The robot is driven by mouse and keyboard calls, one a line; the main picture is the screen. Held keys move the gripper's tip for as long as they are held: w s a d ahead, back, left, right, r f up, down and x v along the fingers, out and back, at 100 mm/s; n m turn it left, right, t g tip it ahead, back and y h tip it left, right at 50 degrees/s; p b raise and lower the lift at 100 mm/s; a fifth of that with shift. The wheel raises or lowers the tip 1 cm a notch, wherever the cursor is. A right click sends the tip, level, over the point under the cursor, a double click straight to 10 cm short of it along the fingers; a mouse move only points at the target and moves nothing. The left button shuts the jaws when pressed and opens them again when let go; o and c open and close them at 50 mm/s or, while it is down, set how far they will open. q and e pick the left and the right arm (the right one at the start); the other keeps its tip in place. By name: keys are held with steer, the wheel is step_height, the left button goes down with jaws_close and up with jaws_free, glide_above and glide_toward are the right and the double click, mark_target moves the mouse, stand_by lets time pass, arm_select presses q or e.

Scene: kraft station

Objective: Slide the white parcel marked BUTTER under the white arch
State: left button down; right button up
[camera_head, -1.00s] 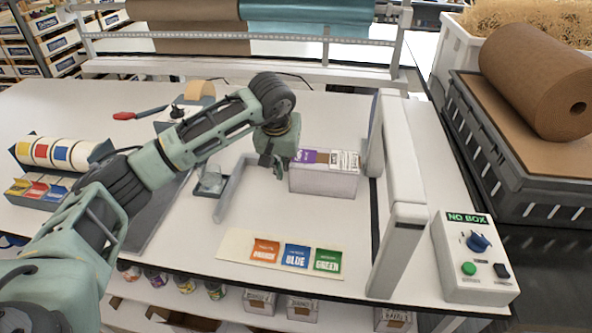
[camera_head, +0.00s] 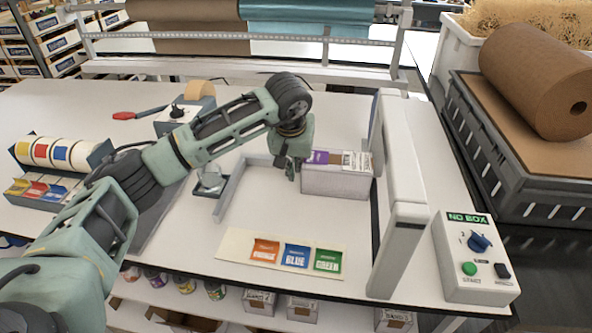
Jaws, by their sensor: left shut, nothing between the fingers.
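The white parcel (camera_head: 337,183) lies on the table just left of the white arch (camera_head: 405,195), its right end close to the arch's opening. Its top carries a purple patch, a brown strip and a printed label; the print is too small to read. My left gripper (camera_head: 291,172) is shut and empty, pointing down at the parcel's left end. It appears to touch that end or stand very close to it. My right gripper is not in view.
A grey angled rail (camera_head: 230,187) stands left of the parcel. A card with orange, blue and green labels (camera_head: 281,254) lies in front. A control box reading NO BOX (camera_head: 474,262) stands right of the arch. Table between card and parcel is clear.

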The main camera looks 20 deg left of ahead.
mark_target(333, 164)
arm_select(q)
steer(key=shift+d, duration=0.15)
steer(key=shift+w+d, duration=0.2)
steer(key=shift+d, duration=0.45)
steer(key=shift+w+d, duration=0.15)
steer(key=shift+d, duration=0.65)
steer(key=shift+w+d+b, duration=0.2)
steer(key=shift+d, duration=0.45)
steer(key=shift+w+d+b, duration=0.2)
steer(key=shift+d, duration=0.65)
steer(key=shift+w+d, duration=0.15)
steer(key=shift+d, duration=0.5)
steer(key=shift+w+d, duration=0.15)
steer(key=shift+d, duration=0.65)
